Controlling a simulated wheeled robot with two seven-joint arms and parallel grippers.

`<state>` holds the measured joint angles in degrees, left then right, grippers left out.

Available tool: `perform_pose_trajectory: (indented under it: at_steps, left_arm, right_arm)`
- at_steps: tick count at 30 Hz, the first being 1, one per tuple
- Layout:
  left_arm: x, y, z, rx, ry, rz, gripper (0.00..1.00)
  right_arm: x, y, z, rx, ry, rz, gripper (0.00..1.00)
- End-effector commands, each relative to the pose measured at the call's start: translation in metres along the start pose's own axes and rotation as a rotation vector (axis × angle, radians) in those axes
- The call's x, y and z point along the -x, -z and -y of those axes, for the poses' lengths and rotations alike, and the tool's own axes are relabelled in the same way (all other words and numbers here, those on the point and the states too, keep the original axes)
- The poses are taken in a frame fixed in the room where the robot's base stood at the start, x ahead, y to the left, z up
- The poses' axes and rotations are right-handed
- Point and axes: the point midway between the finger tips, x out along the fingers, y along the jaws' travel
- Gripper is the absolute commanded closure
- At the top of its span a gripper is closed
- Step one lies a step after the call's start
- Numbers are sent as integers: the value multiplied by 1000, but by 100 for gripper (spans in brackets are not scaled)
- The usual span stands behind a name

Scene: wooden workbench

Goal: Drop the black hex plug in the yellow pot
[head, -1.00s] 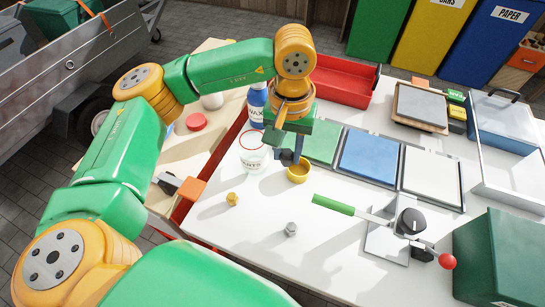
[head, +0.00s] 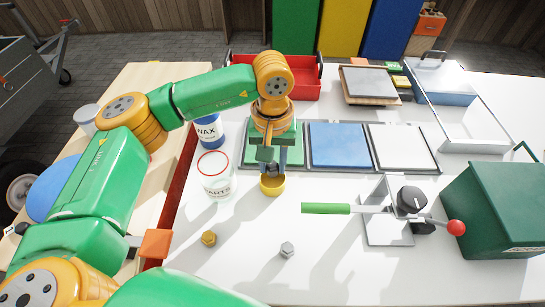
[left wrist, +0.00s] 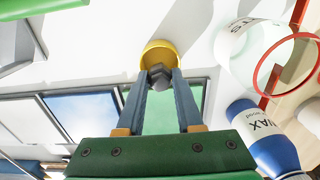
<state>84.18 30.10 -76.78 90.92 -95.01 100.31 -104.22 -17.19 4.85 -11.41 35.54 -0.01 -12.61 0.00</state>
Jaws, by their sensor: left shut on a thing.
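My left gripper (head: 272,171) points down right over the small yellow pot (head: 272,188). In the left wrist view its two blue-grey fingers are shut on the black hex plug (left wrist: 160,77). The plug is dark and faceted, at the fingertips, in front of the mouth of the yellow pot (left wrist: 157,52). I cannot tell whether the plug is above the rim or just inside it. The pot stands upright on the white bench top. My right gripper is not in view.
A glass jar with a red rim (head: 215,178) and a blue wax can (head: 208,131) stand left of the pot. A brass nut (head: 209,238) and a grey nut (head: 287,250) lie in front. Coloured panels (head: 339,146) lie behind.

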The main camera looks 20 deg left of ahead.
Motion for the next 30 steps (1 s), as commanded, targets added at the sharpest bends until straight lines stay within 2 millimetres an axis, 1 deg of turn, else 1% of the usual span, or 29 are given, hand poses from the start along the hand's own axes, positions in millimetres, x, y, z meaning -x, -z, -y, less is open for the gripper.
perform_pose_trajectory:
  at_steps: [1, 2, 9, 10, 13, 14, 30]
  left_arm:
    - [-8, 0, 0, 0, 0, 0, 100]
    - [-9, 0, 0, 0, 0, 0, 100]
    - [-8, 0, 0, 0, 0, 0, 100]
    - [-8, 0, 0, 0, 0, 0, 62]
    - [-8, 0, 0, 0, 0, 0, 35]
    - [-8, 0, 0, 0, 0, 0, 30]
    - [-8, 0, 0, 0, 0, 0, 30]
  right_arm:
    - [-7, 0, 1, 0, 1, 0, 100]
    - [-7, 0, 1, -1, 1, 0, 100]
    - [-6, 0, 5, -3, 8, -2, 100]
    - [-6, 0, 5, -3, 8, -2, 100]
    - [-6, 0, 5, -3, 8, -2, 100]
    - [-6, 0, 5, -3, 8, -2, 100]
    - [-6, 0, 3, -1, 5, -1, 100]
